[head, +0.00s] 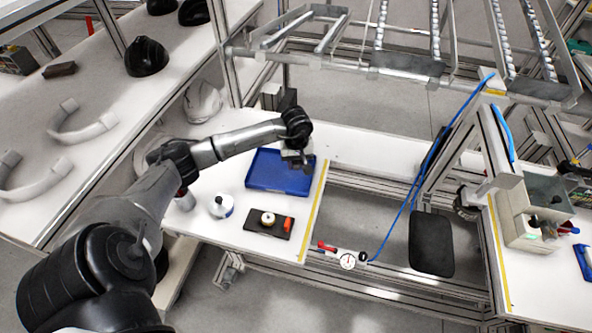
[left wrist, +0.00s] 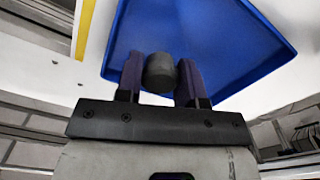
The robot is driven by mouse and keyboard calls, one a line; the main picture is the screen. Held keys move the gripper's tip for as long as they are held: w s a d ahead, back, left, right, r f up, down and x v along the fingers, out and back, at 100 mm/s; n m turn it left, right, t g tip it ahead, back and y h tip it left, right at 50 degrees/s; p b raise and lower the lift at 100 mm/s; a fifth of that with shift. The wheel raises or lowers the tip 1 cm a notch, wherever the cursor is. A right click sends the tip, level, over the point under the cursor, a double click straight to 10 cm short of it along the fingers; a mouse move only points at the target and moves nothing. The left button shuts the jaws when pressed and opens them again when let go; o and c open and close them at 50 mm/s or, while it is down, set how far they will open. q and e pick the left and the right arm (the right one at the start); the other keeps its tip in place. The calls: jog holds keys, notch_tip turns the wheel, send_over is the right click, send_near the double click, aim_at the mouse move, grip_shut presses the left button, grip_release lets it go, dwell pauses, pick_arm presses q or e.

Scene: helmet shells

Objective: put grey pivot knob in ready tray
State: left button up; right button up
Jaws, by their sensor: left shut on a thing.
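The grey pivot knob (left wrist: 160,73) shows in the left wrist view between the two fingers of my left gripper (left wrist: 160,80), which is shut on it. In the head view my left gripper (head: 297,165) is over the right part of the blue tray (head: 262,172), and the knob cannot be made out there. The blue tray also shows in the left wrist view (left wrist: 225,35), behind the knob and fingers. The tray's visible floor looks empty. I cannot tell the exact height of the knob above it. My right gripper is not in view.
A dark board (head: 258,235) with a cream round part and an orange piece (head: 288,224) lies in front of the tray. A white round container (head: 221,206) stands left of it. The table's yellow-striped edge (head: 314,210) is close on the right. A white helmet shell (head: 203,102) sits behind.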

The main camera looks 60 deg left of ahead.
aim_at(296, 175)
pick_arm(q)
jog(key=shift+f, duration=2.1)
jog(key=shift+a+f+b, duration=0.1)
jog(key=shift+b, duration=0.25)
jog(key=o, duration=0.5)
jog(key=shift+f, duration=0.1)
jog(key=o, duration=0.4)
